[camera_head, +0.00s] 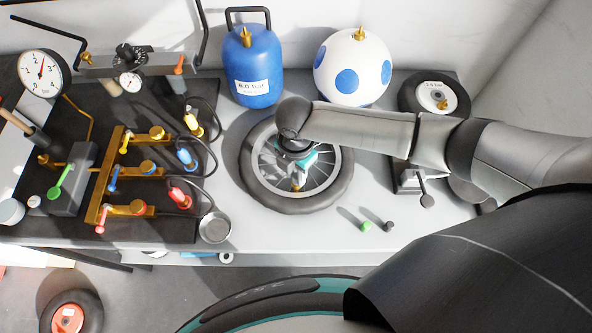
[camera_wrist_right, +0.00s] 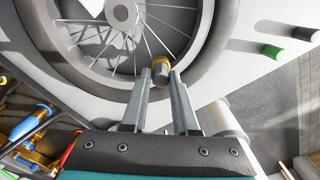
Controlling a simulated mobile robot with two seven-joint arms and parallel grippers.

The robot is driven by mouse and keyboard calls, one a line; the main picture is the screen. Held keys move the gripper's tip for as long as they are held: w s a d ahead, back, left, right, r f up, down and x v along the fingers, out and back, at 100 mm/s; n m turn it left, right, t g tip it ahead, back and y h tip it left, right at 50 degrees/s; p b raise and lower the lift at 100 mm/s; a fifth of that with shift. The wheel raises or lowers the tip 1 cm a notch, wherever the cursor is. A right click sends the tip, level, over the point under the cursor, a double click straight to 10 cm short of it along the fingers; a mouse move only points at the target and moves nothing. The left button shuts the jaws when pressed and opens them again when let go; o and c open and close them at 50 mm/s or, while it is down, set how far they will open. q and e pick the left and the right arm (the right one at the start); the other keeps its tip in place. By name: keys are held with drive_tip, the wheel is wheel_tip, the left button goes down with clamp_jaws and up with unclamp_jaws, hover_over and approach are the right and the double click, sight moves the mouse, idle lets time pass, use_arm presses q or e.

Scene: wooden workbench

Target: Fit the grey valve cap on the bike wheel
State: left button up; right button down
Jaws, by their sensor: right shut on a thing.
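The bike wheel (camera_head: 254,182) lies flat on the light bench top, spokes up; its tyre also shows in the wrist view (camera_wrist_right: 60,62). My right gripper (camera_head: 297,180) is over the wheel near the front of its rim. In the wrist view my right gripper (camera_wrist_right: 161,75) is shut on the grey valve cap (camera_wrist_right: 161,77), a short dark-grey cylinder between the fingertips. A brass-coloured valve part (camera_wrist_right: 157,57) shows right at the cap's far end. I cannot tell whether the cap is seated on it or only touching. My left gripper is not in view.
A green cap (camera_head: 366,226) and a dark cap (camera_head: 388,226) lie right of the wheel. A blue tank (camera_head: 252,75), a white ball with blue spots (camera_head: 338,62) and a small wheel (camera_head: 410,95) stand behind. A brass manifold with hoses (camera_head: 108,180) fills the left side.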

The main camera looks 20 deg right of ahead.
drive_tip(key=shift+f, duration=0.15)
drive_tip(key=shift+c, duration=0.6)
unclamp_jaws()
idle(0.4)
wheel_tip(320, 180, up, 9)
drive_tip(key=p, duration=0.9)
drive_tip(key=shift+p, duration=0.35)
drive_tip(key=shift+s, duration=0.15)
